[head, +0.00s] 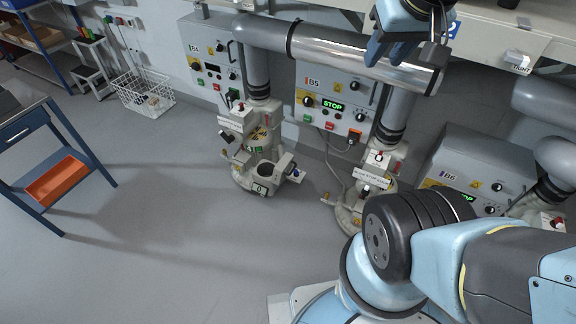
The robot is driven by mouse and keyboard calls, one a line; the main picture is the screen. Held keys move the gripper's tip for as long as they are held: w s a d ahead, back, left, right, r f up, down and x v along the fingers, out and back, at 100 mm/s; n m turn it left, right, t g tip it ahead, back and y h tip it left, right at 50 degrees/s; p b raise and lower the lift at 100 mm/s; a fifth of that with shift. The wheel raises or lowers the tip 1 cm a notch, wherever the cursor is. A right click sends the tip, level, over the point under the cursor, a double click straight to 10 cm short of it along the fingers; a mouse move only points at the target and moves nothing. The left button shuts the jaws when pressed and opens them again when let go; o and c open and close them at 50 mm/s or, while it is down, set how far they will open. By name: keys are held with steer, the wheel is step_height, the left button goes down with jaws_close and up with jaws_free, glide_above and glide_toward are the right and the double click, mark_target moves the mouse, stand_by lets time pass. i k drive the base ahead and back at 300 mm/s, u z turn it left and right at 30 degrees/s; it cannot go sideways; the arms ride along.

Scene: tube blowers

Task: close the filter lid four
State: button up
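The grey B4 control box (211,62) is on the wall at upper left. The white blower unit (262,150) below and right of it stands on the floor under a grey pipe. A dark round opening (265,171) shows at its front, with a small projecting part (286,163) to its right. I cannot tell which part is the filter lid four. My gripper (412,45) appears at the top right, in front of the pipe and well above and right of this unit.
The B5 box (333,97) shows STOP, with a second blower unit (365,200) below it. The B6 box (470,172) is at right. A wire basket (146,92) stands by the wall. A blue table (70,130) with an orange tray is at left. The floor between is clear.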

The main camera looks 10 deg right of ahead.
mark_target(282, 170)
steer(key=u, duration=0.05)
steer(key=k, duration=0.85)
steer(key=u, duration=0.45)
